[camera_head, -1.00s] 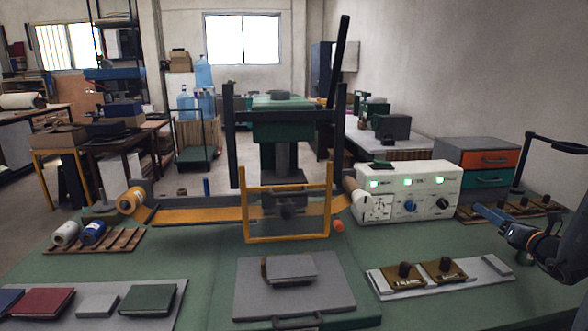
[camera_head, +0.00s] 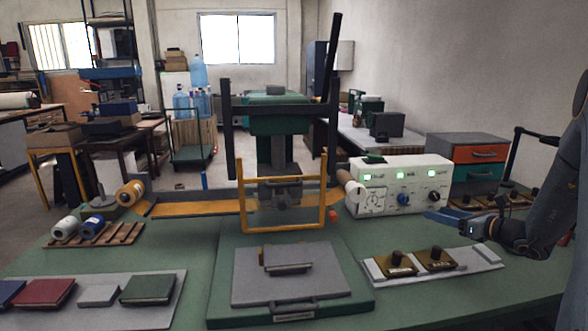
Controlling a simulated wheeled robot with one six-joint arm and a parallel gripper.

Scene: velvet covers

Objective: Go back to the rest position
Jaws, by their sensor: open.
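My gripper (camera_head: 443,218) is at the right, at the end of my dark arm, which comes in from the right edge. Its blue fingers point left, in front of the lower right part of the white control box (camera_head: 386,180). It looks open, and I see nothing held in it. It is above the green table, behind the grey plate (camera_head: 480,260) with two brown stamp blocks that have dark knobs (camera_head: 397,258).
A press with a yellow guard frame (camera_head: 242,205) stands mid-table. Before it, a grey slab (camera_head: 250,290) bears a small grey block. Books, including a red one (camera_head: 44,293), lie front left. Spools rest on a slatted rack (camera_head: 125,238). An orange-and-teal drawer unit (camera_head: 440,148) stands back right.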

